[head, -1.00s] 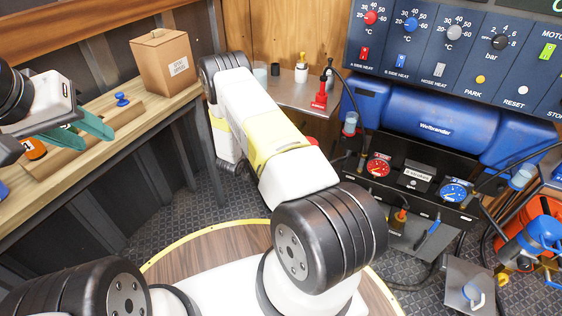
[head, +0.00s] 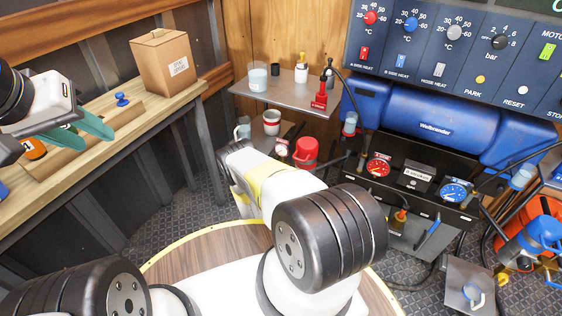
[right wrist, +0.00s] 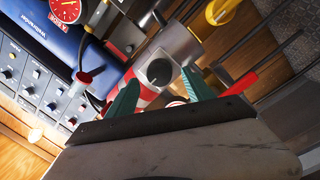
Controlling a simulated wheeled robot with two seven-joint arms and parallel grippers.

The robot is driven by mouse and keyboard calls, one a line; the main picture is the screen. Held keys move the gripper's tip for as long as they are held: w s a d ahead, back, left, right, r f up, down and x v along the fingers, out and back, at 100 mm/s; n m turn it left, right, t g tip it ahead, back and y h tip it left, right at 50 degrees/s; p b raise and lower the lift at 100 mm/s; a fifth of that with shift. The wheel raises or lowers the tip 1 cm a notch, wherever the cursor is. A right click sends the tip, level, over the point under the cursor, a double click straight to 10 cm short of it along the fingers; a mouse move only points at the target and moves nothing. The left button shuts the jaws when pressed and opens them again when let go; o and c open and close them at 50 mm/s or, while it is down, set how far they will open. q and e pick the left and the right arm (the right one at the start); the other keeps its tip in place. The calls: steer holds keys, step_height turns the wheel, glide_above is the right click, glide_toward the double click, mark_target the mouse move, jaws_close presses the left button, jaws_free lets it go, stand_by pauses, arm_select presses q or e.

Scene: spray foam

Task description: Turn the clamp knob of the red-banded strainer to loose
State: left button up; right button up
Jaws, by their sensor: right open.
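In the right wrist view, a grey metal fitting with a dark round centre (right wrist: 160,72) and a red band (right wrist: 146,95) beside it appears to be the red-banded strainer. My right gripper (right wrist: 159,77) is open, its teal fingers on either side of this fitting. I cannot tell whether they touch it, nor make out the knob's setting. In the head view the right gripper is hidden behind my own arm, and I cannot pick out the strainer. My left gripper (head: 96,131) is open above the wooden bench at the left, with nothing seen between its fingers.
A red lever (right wrist: 240,82) lies just right of the right fingers, and a yellow fitting (right wrist: 222,10) is above. The blue machine (head: 430,120) has red and blue gauges. A metal shelf (head: 285,95) holds cups and bottles; a red container (head: 305,152) is below.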

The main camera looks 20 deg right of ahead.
steer(key=shift+x, duration=1.3)
jaws_close()
steer(key=shift+m, duration=0.3)
steer(key=m, duration=0.7)
steer(key=m+y, duration=0.1)
steer(key=m, duration=0.6)
steer(key=m+t+y, duration=0.1)
steer(key=m, duration=0.6)
steer(key=shift+s+d+m, duration=0.2)
steer(key=shift+s+m, duration=0.1)
